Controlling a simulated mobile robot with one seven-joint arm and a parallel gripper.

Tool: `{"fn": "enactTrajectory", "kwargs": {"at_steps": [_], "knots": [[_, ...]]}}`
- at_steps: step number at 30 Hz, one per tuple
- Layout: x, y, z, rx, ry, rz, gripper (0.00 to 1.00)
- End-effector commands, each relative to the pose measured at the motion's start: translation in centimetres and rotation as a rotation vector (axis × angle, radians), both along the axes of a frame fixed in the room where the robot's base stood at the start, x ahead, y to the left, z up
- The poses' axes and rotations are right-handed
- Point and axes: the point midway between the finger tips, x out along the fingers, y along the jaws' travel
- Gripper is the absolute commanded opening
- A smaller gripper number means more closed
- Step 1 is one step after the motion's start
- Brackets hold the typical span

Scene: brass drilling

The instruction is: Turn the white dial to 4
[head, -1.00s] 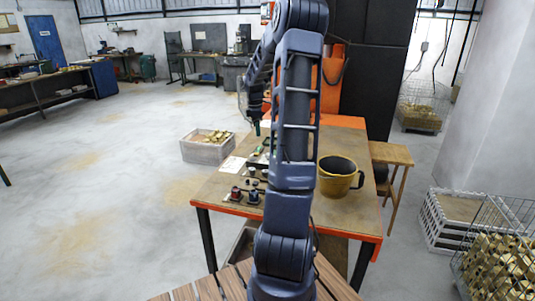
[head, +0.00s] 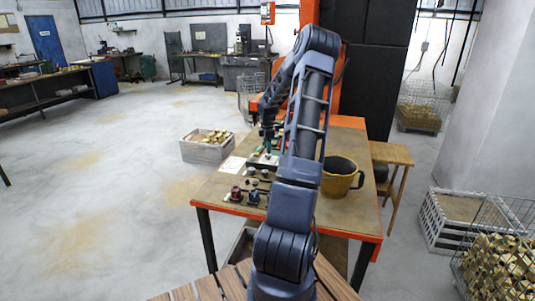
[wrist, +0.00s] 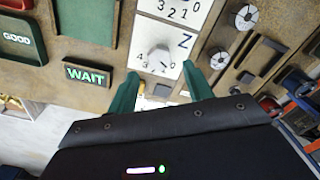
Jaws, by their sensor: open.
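In the wrist view, a white dial (wrist: 160,58) sits on a white square plate marked Z, with digits running from 0 to 4 around it. Which digit it points to is too small to tell. My gripper (wrist: 160,88) has its two green fingers apart with nothing between them. The fingertips are just below the dial in the picture, one to each side; I cannot tell whether they touch the plate. In the head view, my gripper (head: 267,148) is over the far left part of the table, and the dial is too small to make out.
A second white numbered plate (wrist: 178,9) is directly above. A lit WAIT sign (wrist: 87,74) and a GOOD sign (wrist: 18,39) lie to the left, round knobs (wrist: 246,17) to the right. A yellow pot (head: 339,178) stands on the table (head: 300,213), right of my arm.

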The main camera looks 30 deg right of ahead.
Motion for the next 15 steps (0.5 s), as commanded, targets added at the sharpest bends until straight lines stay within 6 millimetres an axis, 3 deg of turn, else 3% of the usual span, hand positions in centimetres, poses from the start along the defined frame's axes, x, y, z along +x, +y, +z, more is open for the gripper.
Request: {"fn": "enactTrajectory", "kwargs": {"at_steps": [6, 15], "knots": [[0.0, 0.0, -2.7, 0.001, 0.002, 0.000, 0.51], [0.0, 0.0, -3.7, 0.000, 0.000, -0.001, 0.51]]}}
